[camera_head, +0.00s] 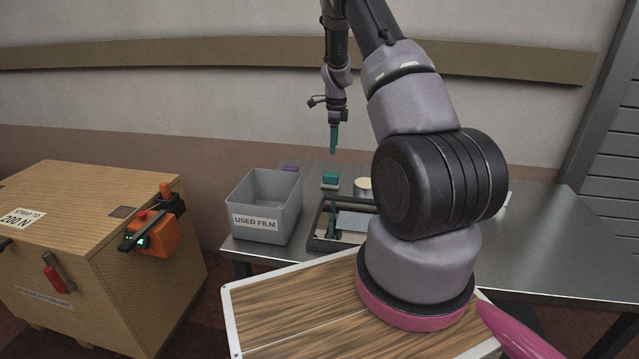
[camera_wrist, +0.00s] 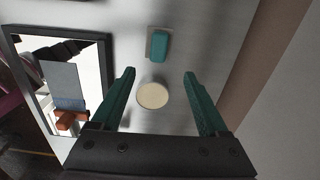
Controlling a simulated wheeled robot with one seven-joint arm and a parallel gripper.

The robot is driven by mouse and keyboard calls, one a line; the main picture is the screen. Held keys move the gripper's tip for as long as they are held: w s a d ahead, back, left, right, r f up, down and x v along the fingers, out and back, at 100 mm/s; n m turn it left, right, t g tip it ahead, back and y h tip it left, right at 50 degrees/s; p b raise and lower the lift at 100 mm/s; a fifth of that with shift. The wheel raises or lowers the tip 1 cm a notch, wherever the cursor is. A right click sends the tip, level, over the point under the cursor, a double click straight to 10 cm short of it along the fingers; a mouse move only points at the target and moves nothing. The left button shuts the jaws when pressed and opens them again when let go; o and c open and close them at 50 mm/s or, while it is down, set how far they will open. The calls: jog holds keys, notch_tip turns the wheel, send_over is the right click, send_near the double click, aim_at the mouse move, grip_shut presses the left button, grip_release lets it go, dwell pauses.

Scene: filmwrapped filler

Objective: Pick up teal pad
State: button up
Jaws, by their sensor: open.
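The teal pad (camera_head: 330,180) lies on the metal table, to the right of the grey bin. In the wrist view it shows as a rounded teal block (camera_wrist: 160,46) with a greyish edge, beyond the fingertips. My gripper (camera_head: 333,152) hangs above the pad, pointing down, with clear space between them. Its two teal fingers (camera_wrist: 160,74) are spread apart and empty. The pad is in full view in the wrist view.
A cream disc (camera_wrist: 152,95) lies close to the pad. A black-rimmed tray (camera_head: 314,242) holds several items. The grey bin (camera_head: 263,208) labelled "USED FILM" stands left; a purple item (camera_head: 290,169) shows behind it. A wooden crate (camera_head: 150,300) stands further left.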

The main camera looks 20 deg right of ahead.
aim_at(331, 174)
jog(key=f, duration=0.2)
jog(key=shift+w+f, duration=0.2)
jog(key=shift+f, duration=0.15)
jog(key=f, duration=1)
jog(key=shift+a+f, duration=0.3)
jog(key=shift+a, duration=0.05)
grip_shut()
